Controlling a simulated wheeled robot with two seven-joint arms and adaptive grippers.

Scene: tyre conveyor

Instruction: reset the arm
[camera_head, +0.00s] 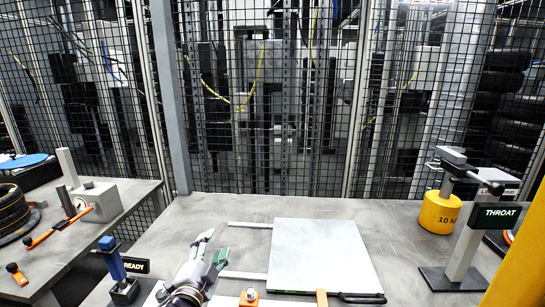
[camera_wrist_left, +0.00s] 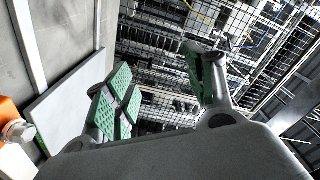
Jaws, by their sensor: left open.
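My left gripper (camera_head: 211,252) is low in the head view, left of the pale flat plate on the grey table. Its two fingers are spread, with green pads showing. In the left wrist view the fingers (camera_wrist_left: 165,80) stand wide apart with nothing between them. Behind them is the wire mesh fence. My right gripper is in neither view.
The pale plate (camera_head: 320,255) lies on the grey table (camera_head: 200,215). A yellow 10 kg weight (camera_head: 439,214) and a THROAT sign (camera_head: 499,214) stand right. A READY sign (camera_head: 134,264) is left. A mesh fence (camera_head: 265,150) closes the back.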

